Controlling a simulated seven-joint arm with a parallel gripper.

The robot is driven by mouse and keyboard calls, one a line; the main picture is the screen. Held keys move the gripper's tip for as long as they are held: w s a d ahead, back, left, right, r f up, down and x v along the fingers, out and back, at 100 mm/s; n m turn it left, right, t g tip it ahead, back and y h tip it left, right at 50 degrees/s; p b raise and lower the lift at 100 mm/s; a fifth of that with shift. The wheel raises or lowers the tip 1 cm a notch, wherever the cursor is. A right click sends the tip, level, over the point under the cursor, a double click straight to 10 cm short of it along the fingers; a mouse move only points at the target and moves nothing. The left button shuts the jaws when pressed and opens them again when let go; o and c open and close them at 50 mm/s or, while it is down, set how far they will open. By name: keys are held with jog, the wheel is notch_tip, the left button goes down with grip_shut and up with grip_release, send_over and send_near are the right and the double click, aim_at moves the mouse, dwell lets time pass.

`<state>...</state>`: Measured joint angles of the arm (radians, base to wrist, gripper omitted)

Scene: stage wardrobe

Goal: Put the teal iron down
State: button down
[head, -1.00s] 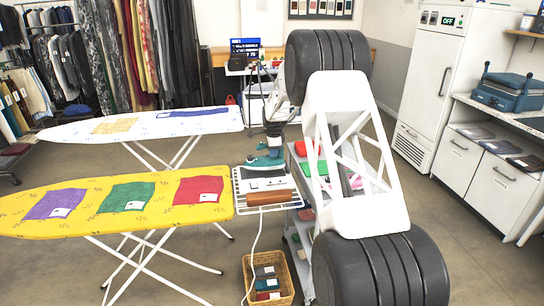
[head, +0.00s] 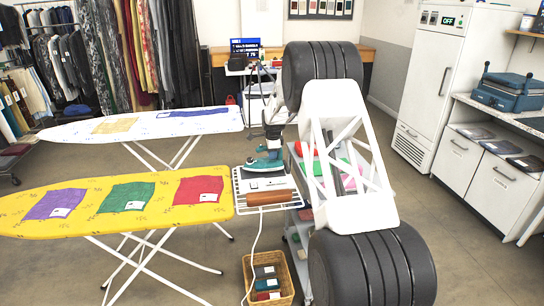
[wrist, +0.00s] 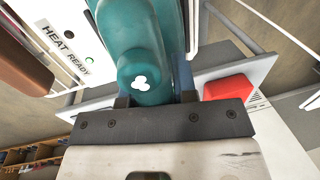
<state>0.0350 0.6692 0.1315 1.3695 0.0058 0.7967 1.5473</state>
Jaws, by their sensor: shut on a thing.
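The teal iron (head: 262,161) is in my gripper (head: 273,138), which is shut on it from above. In the wrist view the iron (wrist: 133,45) sits between the two fingers (wrist: 155,92), a white three-lobed mark on its rounded end. The iron is at the back end of the white iron rest (head: 246,185), right of the yellow board. I cannot tell whether its sole touches the rest. In the wrist view a panel (wrist: 62,35) beside the iron reads HEAT READY, with a green light.
A brown roll (head: 267,197) lies across the rest's front. The yellow ironing board (head: 90,212) holds purple, green and red cloths; a white board (head: 145,121) stands behind. A red object (wrist: 228,87) is close to my gripper on the right. A wicker basket (head: 282,297) stands below.

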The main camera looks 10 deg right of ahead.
jog(key=shift+f, duration=0.6)
jog(key=shift+f, duration=0.1)
jog(key=c, duration=0.9)
grip_release()
jog(key=shift+f, duration=0.1)
notch_tip(320, 180, up, 12)
jog(key=s, duration=0.2)
